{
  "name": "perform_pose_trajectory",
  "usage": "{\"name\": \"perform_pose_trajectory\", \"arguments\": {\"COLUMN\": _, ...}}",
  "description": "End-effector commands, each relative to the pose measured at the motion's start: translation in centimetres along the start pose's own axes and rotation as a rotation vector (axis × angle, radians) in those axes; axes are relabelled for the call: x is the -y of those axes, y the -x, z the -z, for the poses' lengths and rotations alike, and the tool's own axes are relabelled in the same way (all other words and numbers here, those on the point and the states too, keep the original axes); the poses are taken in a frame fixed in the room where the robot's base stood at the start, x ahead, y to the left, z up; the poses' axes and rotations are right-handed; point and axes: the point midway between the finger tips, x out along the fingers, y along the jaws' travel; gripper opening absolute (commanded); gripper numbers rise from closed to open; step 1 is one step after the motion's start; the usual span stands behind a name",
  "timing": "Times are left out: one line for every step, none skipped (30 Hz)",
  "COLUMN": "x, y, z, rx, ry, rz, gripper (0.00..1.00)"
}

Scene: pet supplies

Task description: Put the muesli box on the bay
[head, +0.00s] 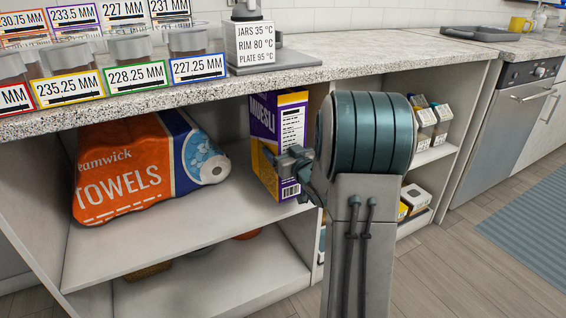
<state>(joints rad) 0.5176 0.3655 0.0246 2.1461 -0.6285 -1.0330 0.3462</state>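The muesli box (264,143), purple with yellow and white, is upright at the right end of the upper shelf bay (180,236) under the counter. I cannot tell whether its base rests on the shelf board. My gripper (288,162) is at the box's right side, overlapping its front right face in the head view. My arm comes in from the lower right and hides part of the space right of the box. The fingertips are small and partly hidden, so I cannot tell whether they are closed on the box.
An orange towels pack (125,178) fills the left of the upper bay, with clear shelf between it and the box. The granite counter (330,58) overhangs above, carrying labelled jars (190,58). Small cartons (440,122) stand on shelves at the right, behind my arm.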

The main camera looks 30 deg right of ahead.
Motion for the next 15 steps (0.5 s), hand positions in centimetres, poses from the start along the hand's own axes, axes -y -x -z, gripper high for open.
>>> {"name": "perform_pose_trajectory", "arguments": {"x": 0.0, "y": -0.3, "z": 0.1, "rx": -0.004, "ry": 0.001, "rz": 0.000, "gripper": 0.30}}
{"name": "perform_pose_trajectory", "arguments": {"x": 0.0, "y": -0.4, "z": 0.1, "rx": -0.004, "ry": 0.001, "rz": 0.000, "gripper": 0.30}}
{"name": "perform_pose_trajectory", "arguments": {"x": 0.0, "y": -0.6, "z": 0.1, "rx": -0.004, "ry": 0.001, "rz": 0.000, "gripper": 0.30}}
{"name": "perform_pose_trajectory", "arguments": {"x": 0.0, "y": -0.9, "z": 0.1, "rx": -0.004, "ry": 0.000, "rz": 0.000, "gripper": 0.30}}
{"name": "perform_pose_trajectory", "arguments": {"x": 0.0, "y": -1.2, "z": 0.1, "rx": -0.005, "ry": 0.000, "rz": 0.000, "gripper": 0.30}}
{"name": "perform_pose_trajectory", "arguments": {"x": -0.1, "y": -1.1, "z": -0.6, "rx": -0.003, "ry": -0.001, "rz": -0.001, "gripper": 0.30}}
{"name": "perform_pose_trajectory", "arguments": {"x": -0.1, "y": -1.1, "z": -1.1, "rx": -0.003, "ry": -0.001, "rz": -0.002, "gripper": 0.30}}
{"name": "perform_pose_trajectory", "arguments": {"x": -0.1, "y": -1.1, "z": -1.6, "rx": -0.002, "ry": -0.001, "rz": -0.002, "gripper": 0.30}}
{"name": "perform_pose_trajectory", "arguments": {"x": -0.1, "y": -1.1, "z": -2.2, "rx": -0.002, "ry": 0.000, "rz": -0.002, "gripper": 0.30}}
{"name": "perform_pose_trajectory", "arguments": {"x": -0.1, "y": -1.0, "z": -2.6, "rx": -0.002, "ry": 0.000, "rz": -0.002, "gripper": 0.30}}
{"name": "perform_pose_trajectory", "arguments": {"x": -0.1, "y": -1.0, "z": -3.0, "rx": -0.002, "ry": 0.000, "rz": -0.002, "gripper": 0.30}}
{"name": "perform_pose_trajectory", "arguments": {"x": -0.1, "y": -1.0, "z": -3.3, "rx": -0.003, "ry": 0.000, "rz": -0.002, "gripper": 0.30}}
{"name": "perform_pose_trajectory", "arguments": {"x": -0.1, "y": -1.0, "z": -3.4, "rx": -0.003, "ry": 0.000, "rz": -0.002, "gripper": 0.30}}
{"name": "perform_pose_trajectory", "arguments": {"x": -0.1, "y": -1.0, "z": -3.5, "rx": -0.004, "ry": 0.001, "rz": -0.002, "gripper": 0.30}}
{"name": "perform_pose_trajectory", "arguments": {"x": -0.1, "y": -1.0, "z": -3.5, "rx": -0.004, "ry": 0.001, "rz": -0.001, "gripper": 0.30}}
